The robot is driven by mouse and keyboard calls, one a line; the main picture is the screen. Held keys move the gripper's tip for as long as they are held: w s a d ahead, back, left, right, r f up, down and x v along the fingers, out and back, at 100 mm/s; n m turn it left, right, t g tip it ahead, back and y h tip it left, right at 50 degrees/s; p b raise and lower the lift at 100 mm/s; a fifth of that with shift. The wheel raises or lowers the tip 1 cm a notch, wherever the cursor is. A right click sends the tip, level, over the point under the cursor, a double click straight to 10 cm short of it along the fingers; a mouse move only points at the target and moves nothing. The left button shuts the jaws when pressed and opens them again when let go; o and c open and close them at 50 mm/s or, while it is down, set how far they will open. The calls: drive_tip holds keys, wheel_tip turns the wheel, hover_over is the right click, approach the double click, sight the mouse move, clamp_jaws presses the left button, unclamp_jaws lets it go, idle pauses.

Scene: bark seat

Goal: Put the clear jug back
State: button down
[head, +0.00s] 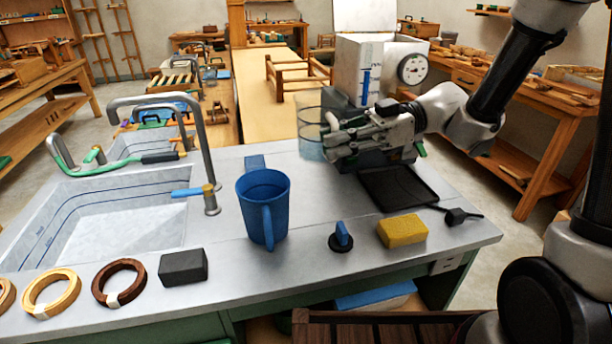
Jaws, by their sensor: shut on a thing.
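The clear jug (308,135) is a see-through vessel at the back of the grey counter (320,215), right of centre. It looks upright. My gripper (334,138) reaches in from the right and is shut on the jug's right side. The fingers hide part of the jug, and I cannot tell whether its base touches the counter. A blue jug (262,205) stands upright near the middle of the counter, apart from my gripper.
A black tray (400,188) lies below and right of my gripper. A yellow sponge (402,231), a blue-topped knob (341,238) and a dark block (183,267) are near the front edge. The sink (100,225) with its tap (205,150) is left. A white dial box (375,65) stands behind.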

wheel_tip(320, 180, down, 14)
drive_tip(key=shift+r, duration=0.1)
drive_tip(key=w, duration=0.3)
drive_tip(key=w+a, duration=0.1)
drive_tip(key=w, duration=0.2)
drive_tip(key=w+a, duration=0.1)
drive_tip(key=w, duration=0.1)
drive_tip(key=shift+w+a, duration=0.25)
drive_tip(key=shift+w, duration=0.15)
drive_tip(key=w, duration=0.2)
drive_tip(key=w+a, duration=0.1)
drive_tip(key=shift+w+f, duration=0.3)
drive_tip(key=shift+f, duration=0.15)
drive_tip(key=c, duration=1.5)
unclamp_jaws()
drive_tip(key=shift+f, duration=0.1)
drive_tip(key=v, duration=0.7)
drive_tip(key=shift+w+d, duration=0.15)
drive_tip(key=shift+d, duration=0.2)
